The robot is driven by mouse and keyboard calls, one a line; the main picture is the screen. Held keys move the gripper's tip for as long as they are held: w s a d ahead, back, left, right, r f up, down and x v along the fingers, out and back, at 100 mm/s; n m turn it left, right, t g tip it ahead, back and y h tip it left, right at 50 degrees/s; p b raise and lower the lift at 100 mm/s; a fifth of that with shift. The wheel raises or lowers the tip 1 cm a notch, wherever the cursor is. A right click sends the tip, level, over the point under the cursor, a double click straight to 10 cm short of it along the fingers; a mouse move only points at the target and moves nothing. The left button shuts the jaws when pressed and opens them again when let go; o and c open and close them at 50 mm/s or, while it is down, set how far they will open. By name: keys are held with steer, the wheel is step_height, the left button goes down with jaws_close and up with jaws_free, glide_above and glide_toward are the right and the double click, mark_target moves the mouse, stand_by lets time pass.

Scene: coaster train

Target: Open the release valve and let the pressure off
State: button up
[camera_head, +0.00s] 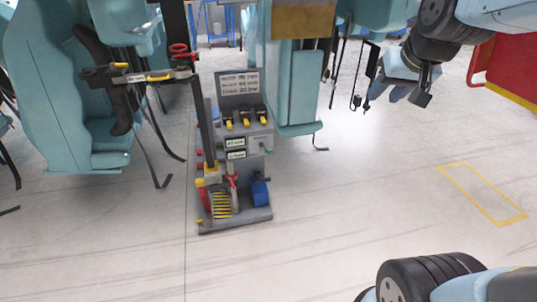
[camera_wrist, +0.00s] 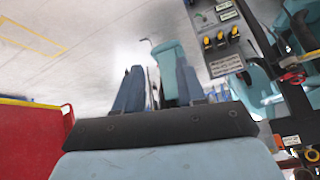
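A grey pressure unit (camera_head: 262,213) stands on the floor left of centre in the head view. It has a sign plate, several yellow levers (camera_head: 247,121), small labels, a red-handled part (camera_head: 232,179), a coiled hose and a blue cylinder. A red wheel-like handle (camera_head: 180,50) shows at the upper left, beside a dark post. I cannot tell which part is the release valve. In the wrist view the yellow levers (camera_wrist: 221,39) and the red handle (camera_wrist: 293,77) are at the right. My gripper (camera_head: 385,96) is open and empty, well right of the unit; its two blue fingers (camera_wrist: 158,76) are apart.
Teal train seats (camera_head: 45,85) with dark restraints stand at left. More teal seats (camera_head: 305,90) with hanging straps are behind the unit. A red cabinet (camera_head: 510,70) is at the far right. The floor around a yellow outline (camera_head: 482,193) is clear.

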mark_target(268, 153)
steer(key=w+a+f+t, duration=0.1)
steer(key=w+a+f, duration=0.15)
steer(key=w, duration=0.45)
steer(key=w+a+f, duration=0.1)
steer(key=w+f, duration=0.3)
steer(key=w, duration=0.3)
steer(key=w+a+f+t, duration=0.1)
steer(key=w+a+f, duration=0.15)
steer(key=w, duration=0.45)
steer(key=w+a+f+t+h, duration=0.1)
steer(key=w+a+f, duration=0.2)
steer(key=w+f, duration=0.35)
steer(key=w+a+f+t, duration=0.1)
steer(key=w+a+f, duration=0.1)
steer(key=w+f, duration=0.5)
steer(key=w+a+f+n+t, duration=0.2)
steer(key=a+f, duration=0.1)
steer(key=f, duration=0.6)
steer(key=w+a+f+n+t, duration=0.15)
steer(key=a+f, duration=0.25)
steer(key=f, duration=0.6)
steer(key=s+a+f+n+t+y, duration=0.2)
steer(key=s+a+f+n+y, duration=0.15)
steer(key=f, duration=0.35)
steer(key=s+a+f+n+t+y, duration=0.15)
steer(key=f+n, duration=0.25)
steer(key=f, duration=0.4)
steer(key=x, duration=1.3)
steer(key=shift+w+a, duration=0.2)
steer(key=shift+a, duration=0.1)
